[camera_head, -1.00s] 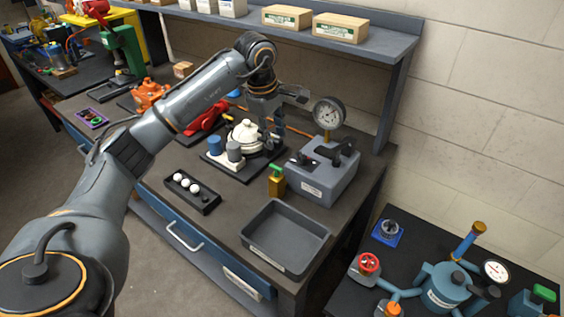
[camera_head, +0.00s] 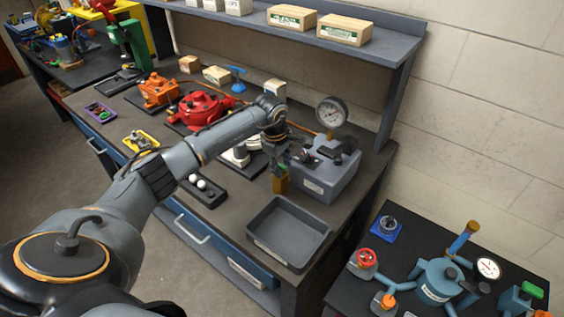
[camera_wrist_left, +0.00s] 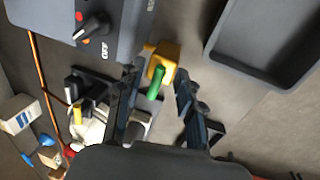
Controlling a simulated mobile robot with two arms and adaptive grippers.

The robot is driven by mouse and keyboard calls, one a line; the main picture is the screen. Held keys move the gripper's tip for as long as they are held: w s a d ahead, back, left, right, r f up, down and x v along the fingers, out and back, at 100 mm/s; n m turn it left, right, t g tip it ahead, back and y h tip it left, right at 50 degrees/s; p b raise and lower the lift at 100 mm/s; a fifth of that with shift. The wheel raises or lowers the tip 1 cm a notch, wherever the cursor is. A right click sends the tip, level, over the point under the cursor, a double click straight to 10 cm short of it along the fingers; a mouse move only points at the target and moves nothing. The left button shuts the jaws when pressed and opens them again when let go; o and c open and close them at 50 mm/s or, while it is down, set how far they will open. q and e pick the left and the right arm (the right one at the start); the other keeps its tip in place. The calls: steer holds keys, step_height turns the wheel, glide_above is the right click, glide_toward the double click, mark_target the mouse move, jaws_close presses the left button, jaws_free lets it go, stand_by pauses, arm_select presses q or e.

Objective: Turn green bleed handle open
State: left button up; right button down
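The green bleed handle (camera_wrist_left: 155,82) sits on a brass valve block (camera_wrist_left: 163,58). In the left wrist view it lies between the two fingers of my left gripper (camera_wrist_left: 158,98), which are apart with gaps on both sides. In the head view, my left gripper (camera_head: 281,158) points down over the brass block (camera_head: 281,183) and mostly hides the handle. The block stands on the bench in front of the grey gauge box (camera_head: 325,172). I cannot tell whether a finger touches the handle. My right gripper is not in view.
A grey tray (camera_head: 265,250) lies at the bench's front edge. A pressure gauge (camera_head: 331,112) stands above the box. A white pump (camera_wrist_left: 90,128) is close beside the gripper. Red (camera_head: 201,108) and orange (camera_head: 157,90) motors stand farther left. A blue tank (camera_head: 438,280) is at right.

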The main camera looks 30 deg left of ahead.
arm_select(q)
steer(key=shift+c, duration=0.2)
jaws_close()
